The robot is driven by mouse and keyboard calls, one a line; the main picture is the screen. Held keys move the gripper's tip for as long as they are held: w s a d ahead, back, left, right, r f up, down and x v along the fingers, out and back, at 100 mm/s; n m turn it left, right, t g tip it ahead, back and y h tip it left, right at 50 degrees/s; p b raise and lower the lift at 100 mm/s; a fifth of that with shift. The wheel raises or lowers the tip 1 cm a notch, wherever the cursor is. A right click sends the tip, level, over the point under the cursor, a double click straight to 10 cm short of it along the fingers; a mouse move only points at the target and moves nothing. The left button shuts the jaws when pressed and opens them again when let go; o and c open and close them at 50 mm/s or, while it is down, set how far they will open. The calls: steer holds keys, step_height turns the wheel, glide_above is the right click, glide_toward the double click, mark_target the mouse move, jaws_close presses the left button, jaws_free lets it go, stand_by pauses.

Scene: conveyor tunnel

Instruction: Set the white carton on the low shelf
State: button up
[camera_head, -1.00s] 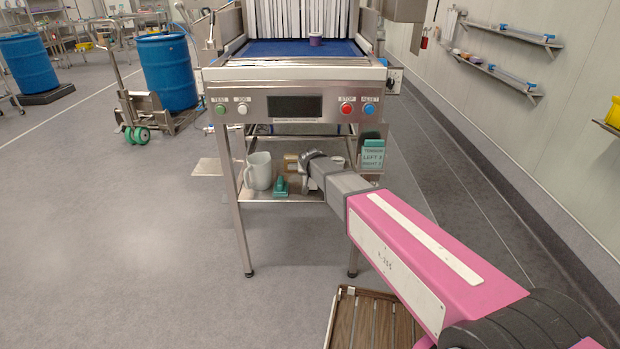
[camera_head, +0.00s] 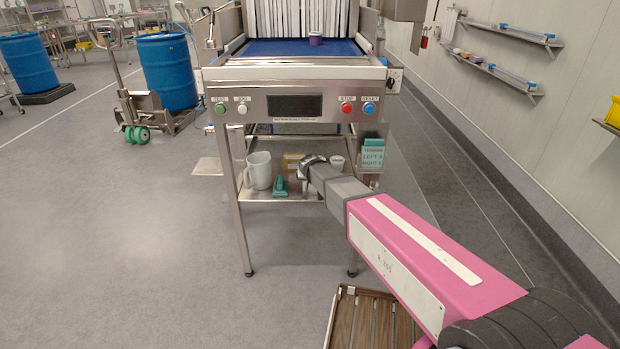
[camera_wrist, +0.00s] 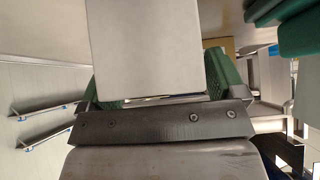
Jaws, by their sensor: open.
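In the wrist view, a plain white carton (camera_wrist: 147,45) fills the upper middle, between the two green-padded fingers of my gripper (camera_wrist: 163,80). The jaws are open; I cannot tell whether a finger touches the carton. In the head view, my gripper (camera_head: 310,164) is at the low shelf (camera_head: 262,196) under the conveyor, over its right half. My arm and gripper block part of the shelf there, and I cannot make out the carton clearly in that view.
On the shelf stand a white jug (camera_head: 258,171), a teal-green item (camera_head: 280,187), a brown box (camera_head: 291,162) and a small white cup-like item (camera_head: 337,162). The conveyor's control panel (camera_head: 295,105) overhangs them. Table legs flank the shelf. A slatted brown tray (camera_head: 372,318) lies in front.

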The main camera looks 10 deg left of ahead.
steer(key=v, duration=1.2)
